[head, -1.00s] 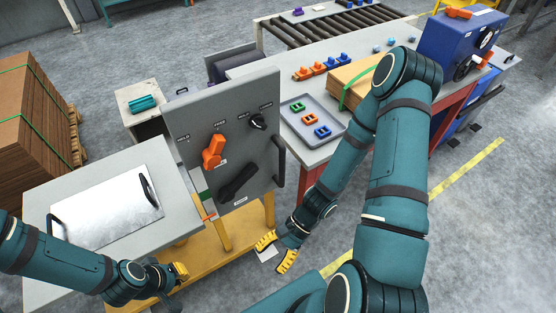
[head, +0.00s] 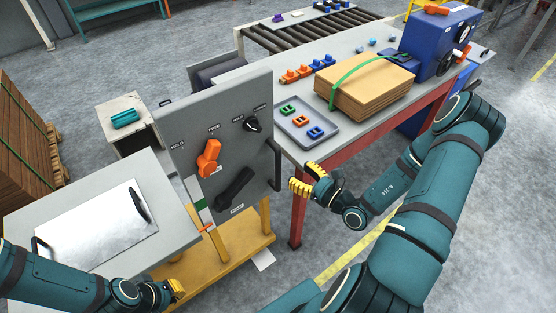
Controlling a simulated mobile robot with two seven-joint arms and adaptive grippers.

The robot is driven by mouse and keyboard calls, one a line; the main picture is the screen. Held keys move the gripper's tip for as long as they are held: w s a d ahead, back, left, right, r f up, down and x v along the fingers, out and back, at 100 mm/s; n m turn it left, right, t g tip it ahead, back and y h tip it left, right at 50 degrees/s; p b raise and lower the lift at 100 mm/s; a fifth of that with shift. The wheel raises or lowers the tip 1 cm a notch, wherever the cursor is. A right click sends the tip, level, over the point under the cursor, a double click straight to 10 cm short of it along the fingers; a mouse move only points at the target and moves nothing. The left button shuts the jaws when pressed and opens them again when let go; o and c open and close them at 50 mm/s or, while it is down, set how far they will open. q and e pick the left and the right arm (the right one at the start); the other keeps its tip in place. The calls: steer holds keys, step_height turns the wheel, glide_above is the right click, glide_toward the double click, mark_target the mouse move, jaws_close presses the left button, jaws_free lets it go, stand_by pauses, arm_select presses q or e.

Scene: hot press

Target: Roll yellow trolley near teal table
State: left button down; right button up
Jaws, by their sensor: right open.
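The yellow trolley (head: 240,247) stands at lower left, its low yellow frame partly hidden under a grey top. An upright grey panel (head: 190,125) with an orange knob, black knobs and a dark side handle (head: 274,165) rises at it. My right gripper (head: 306,180) is open and empty, just right of that handle, with a small gap in the picture. My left gripper (head: 174,290) is low in front of the trolley, mostly hidden by its own wrist; its jaws cannot be made out. A teal table (head: 115,3) shows partly at the top left edge.
A grey worktable with red legs (head: 297,215) stands right of the panel, bearing a grey tray (head: 326,143) and strapped cardboard (head: 365,85). A roller conveyor (head: 310,32) is behind. Stacked cardboard (head: 25,150) is at left. Floor behind the pale cabinet (head: 128,125) is open.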

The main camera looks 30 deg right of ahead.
mark_target(278, 159)
steer(key=b+x, duration=0.1)
steer(key=x, duration=0.8)
jaws_close()
